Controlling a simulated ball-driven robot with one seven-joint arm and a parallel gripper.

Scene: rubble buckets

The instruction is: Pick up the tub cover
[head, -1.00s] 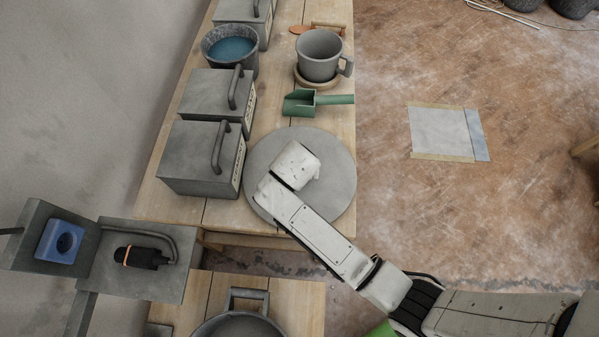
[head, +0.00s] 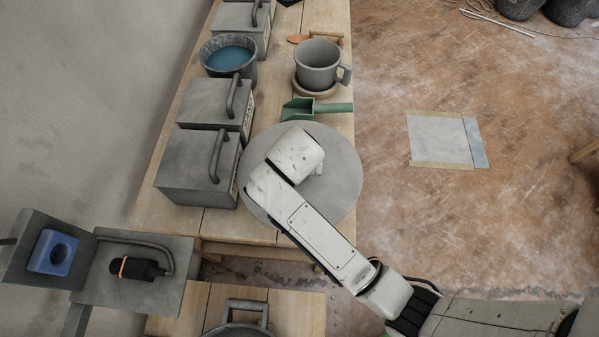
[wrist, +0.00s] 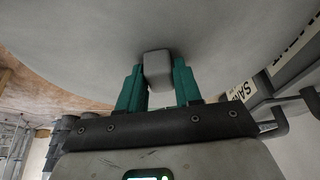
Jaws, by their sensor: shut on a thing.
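The tub cover is a flat round grey disc (head: 338,190) at the middle of the head view, over the right front part of the wooden bench. It fills the top of the wrist view (wrist: 80,45). My gripper (wrist: 158,78) has its two teal fingers on either side of the cover's small grey knob (wrist: 157,66), closed on it. In the head view my white arm hides the fingers and the knob. The disc looks raised above the bench and slightly tilted, though the gap beneath is hard to see.
Grey lidded boxes (head: 197,172) stand just left of the cover. A green scoop (head: 318,109), a grey mug (head: 318,64) and a bucket of blue liquid (head: 228,58) are behind it. Open floor (head: 420,230) lies right. A handled grey vessel (head: 240,329) shows at the bottom edge.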

